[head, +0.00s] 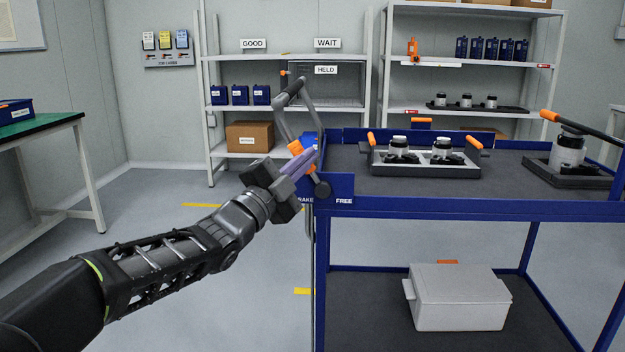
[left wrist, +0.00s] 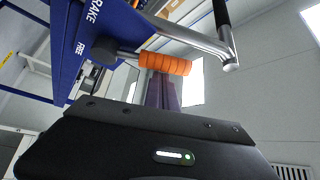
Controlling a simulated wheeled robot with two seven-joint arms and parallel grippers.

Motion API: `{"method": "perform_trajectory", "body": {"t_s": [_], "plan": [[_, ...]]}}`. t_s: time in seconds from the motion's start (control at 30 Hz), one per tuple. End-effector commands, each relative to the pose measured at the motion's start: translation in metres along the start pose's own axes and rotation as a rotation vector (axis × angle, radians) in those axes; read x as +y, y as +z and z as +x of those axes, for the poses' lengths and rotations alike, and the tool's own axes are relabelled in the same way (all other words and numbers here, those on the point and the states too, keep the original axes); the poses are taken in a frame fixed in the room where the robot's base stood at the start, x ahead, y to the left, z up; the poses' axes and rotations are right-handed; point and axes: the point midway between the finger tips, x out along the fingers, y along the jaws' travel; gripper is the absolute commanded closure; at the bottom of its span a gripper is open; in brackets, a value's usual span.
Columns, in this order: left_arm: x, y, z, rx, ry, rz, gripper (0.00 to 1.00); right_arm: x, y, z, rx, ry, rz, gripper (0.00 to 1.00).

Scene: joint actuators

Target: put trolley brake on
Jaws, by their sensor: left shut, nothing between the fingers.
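The blue trolley (head: 430,207) stands at centre right with a grey upper deck. At its left corner is the brake lever, with an orange grip (head: 296,147) and a dark round pivot (head: 322,190). White BRAKE and FREE labels sit by the pivot, BRAKE partly covered by my arm. My left gripper (head: 303,165) has its purple fingers shut and empty, close beside the orange grip. In the left wrist view the fingers (left wrist: 163,92) end at the orange grip (left wrist: 165,63), with the pivot (left wrist: 103,50) left of it. I cannot tell whether they touch. My right gripper is not in view.
The trolley's grey push handle (head: 283,120) rises just above my left gripper. The deck bears a tray (head: 425,168) with two actuators and another actuator on a dark base (head: 566,180). A white box (head: 458,298) sits on the lower shelf. The floor at left is clear.

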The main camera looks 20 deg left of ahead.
Motion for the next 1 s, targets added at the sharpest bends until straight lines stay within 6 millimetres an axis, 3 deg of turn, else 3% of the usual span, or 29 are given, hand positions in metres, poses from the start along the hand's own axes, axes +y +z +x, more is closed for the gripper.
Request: {"method": "perform_trajectory", "body": {"t_s": [0.03, 0.2, 0.73, 1.0], "plan": [[0.003, 0.003, -0.002, 0.001, -0.011, -0.013, 1.00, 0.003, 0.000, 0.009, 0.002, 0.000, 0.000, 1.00], [0.001, 0.003, -0.003, 0.001, -0.032, -0.042, 1.00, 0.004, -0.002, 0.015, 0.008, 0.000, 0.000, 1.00], [-0.001, 0.003, -0.002, -0.001, -0.035, -0.047, 1.00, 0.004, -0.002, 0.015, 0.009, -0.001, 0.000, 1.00], [-0.007, -0.008, 0.007, 0.001, -0.036, -0.048, 1.00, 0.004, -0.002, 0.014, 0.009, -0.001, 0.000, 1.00]]}}
